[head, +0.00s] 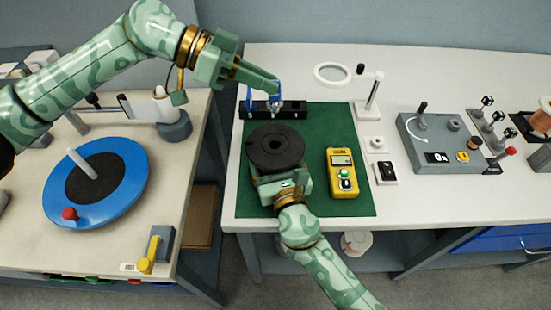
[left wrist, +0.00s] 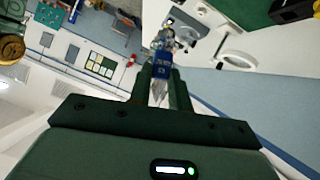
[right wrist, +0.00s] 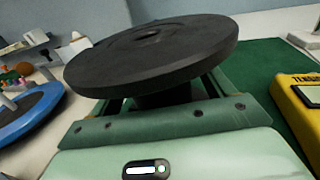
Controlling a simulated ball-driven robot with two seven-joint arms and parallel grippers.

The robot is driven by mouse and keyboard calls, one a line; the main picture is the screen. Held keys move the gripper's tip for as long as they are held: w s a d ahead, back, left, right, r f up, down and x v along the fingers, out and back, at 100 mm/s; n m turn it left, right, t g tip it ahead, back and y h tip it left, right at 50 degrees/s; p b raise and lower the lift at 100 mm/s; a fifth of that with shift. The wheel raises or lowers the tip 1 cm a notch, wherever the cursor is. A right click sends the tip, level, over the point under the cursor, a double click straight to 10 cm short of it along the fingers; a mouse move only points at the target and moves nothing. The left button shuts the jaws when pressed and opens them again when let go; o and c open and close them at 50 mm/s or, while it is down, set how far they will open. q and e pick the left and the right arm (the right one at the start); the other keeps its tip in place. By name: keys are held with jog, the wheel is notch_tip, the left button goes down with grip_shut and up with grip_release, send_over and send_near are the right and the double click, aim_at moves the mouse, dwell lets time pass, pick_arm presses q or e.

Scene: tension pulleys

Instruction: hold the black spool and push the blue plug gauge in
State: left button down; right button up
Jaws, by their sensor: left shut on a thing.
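The black spool (head: 275,147) has a wide round flange with a centre hole and sits over the green mat (head: 308,118). My right gripper (head: 268,178) is at its near side, partly beneath the flange. In the right wrist view the spool (right wrist: 155,62) spans above both fingers, with its dark hub between them. Whether the fingers press the hub is hidden. My left gripper (head: 277,86) is shut on the blue plug gauge (left wrist: 162,62), whose label faces the wrist camera. It is beyond the spool, over the black rack (head: 262,111), apart from the spool.
A yellow meter (head: 342,171) lies right of the spool. A small stand (head: 370,95) and a white ring (head: 332,74) are behind right. A grey control box (head: 440,140) stands farther right. A blue turntable (head: 120,195) is on the left bench, across a gap.

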jog(key=c, duration=1.1)
jog(key=shift+o, duration=0.2)
pick_arm(q)
jog(key=m+t, duration=0.1)
jog(key=m, duration=0.1)
send_over(265, 144)
jog(key=shift+f, duration=4.4)
jog(key=shift+f, duration=0.2)
